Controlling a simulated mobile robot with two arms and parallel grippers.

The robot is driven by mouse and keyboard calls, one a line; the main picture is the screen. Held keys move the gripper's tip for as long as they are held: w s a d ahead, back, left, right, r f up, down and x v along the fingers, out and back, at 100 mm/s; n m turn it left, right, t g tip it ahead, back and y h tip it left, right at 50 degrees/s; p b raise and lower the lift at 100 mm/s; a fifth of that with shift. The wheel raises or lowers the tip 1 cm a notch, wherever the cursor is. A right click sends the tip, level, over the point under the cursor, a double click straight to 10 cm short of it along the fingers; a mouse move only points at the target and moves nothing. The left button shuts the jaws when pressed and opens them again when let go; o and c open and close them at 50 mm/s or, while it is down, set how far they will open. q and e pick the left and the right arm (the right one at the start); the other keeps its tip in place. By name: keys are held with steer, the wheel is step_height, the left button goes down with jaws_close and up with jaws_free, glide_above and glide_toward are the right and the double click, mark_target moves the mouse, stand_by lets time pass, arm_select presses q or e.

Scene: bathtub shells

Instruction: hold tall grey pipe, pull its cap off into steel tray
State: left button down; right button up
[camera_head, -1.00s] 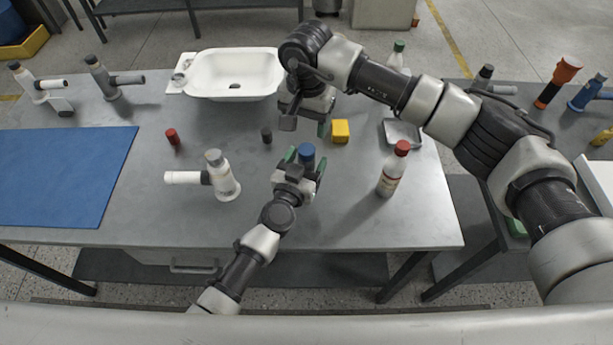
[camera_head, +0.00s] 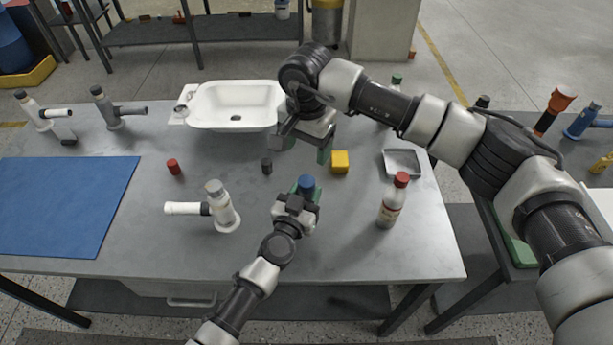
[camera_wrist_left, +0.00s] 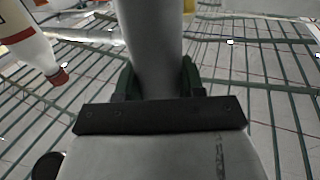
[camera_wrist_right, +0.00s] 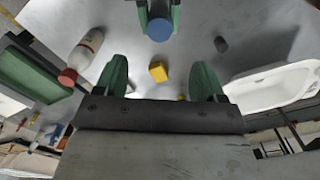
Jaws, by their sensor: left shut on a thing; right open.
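The tall grey pipe (camera_wrist_left: 152,40) stands between my left gripper's green fingers in the left wrist view. Its blue cap (camera_head: 306,183) is on top and also shows in the right wrist view (camera_wrist_right: 160,30). My left gripper (camera_head: 299,193) is shut on the pipe below the cap; the gripper hides most of the pipe in the head view. My right gripper (camera_head: 307,149) is open and empty, above and behind the cap, apart from it. The steel tray (camera_head: 403,174) lies at the table's right, behind a red-capped bottle.
A yellow block (camera_head: 340,162) and a small dark cap (camera_head: 267,166) lie near the pipe. The red-capped bottle (camera_head: 391,208) stands right of it, a white pipe fitting (camera_head: 222,212) left. A white basin (camera_head: 236,104) is behind; a blue mat (camera_head: 65,205) is left.

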mark_target(307, 180)
steer(key=shift+m, duration=0.8)
step_height(307, 180, down, 10)
steer(key=shift+f, duration=0.1)
steer(key=shift+c, duration=0.3)
steer(key=c, duration=1.1)
steer(key=shift+o, duration=0.2)
steer(key=shift+r, duration=0.2)
steer(key=shift+r, duration=1)
